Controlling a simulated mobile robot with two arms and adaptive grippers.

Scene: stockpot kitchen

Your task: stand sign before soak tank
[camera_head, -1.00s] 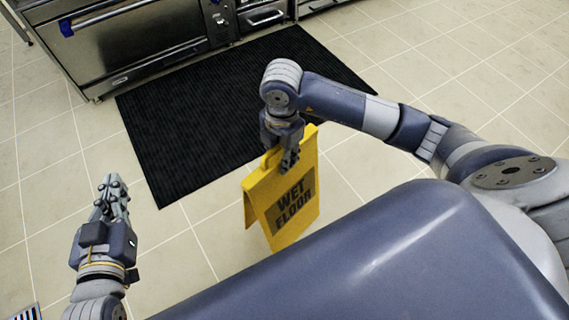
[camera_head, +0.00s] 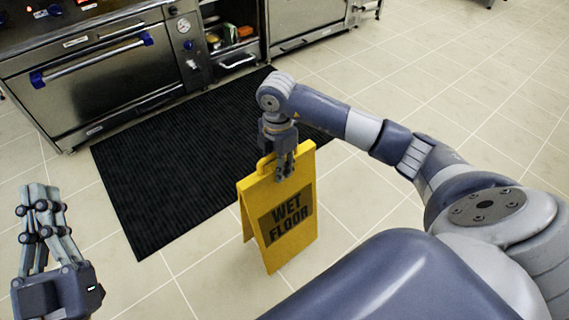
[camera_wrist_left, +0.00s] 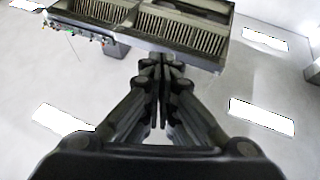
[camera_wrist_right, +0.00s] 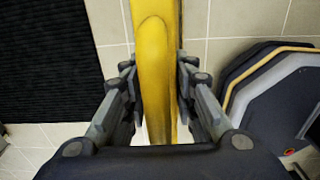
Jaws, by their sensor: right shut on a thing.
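The yellow "WET FLOOR" sign (camera_head: 288,240) is upright, its two panels spread at the bottom, in the middle of the head view. My right gripper (camera_head: 284,172) is shut on its top, by the handle. The right wrist view shows the sign's yellow top edge (camera_wrist_right: 155,70) between the fingers. I cannot tell whether its feet touch the floor. My left gripper (camera_head: 42,195) is raised at the left, away from the sign; its fingers meet in the left wrist view (camera_wrist_left: 158,70) with nothing between them. No soak tank is recognisable.
A black ribbed mat (camera_head: 170,165) lies behind the sign, before a steel oven (camera_head: 110,75). An open shelf (camera_head: 232,38) with items and another steel unit (camera_head: 305,22) stand beside it. Tiled floor (camera_head: 470,90) at the right is clear.

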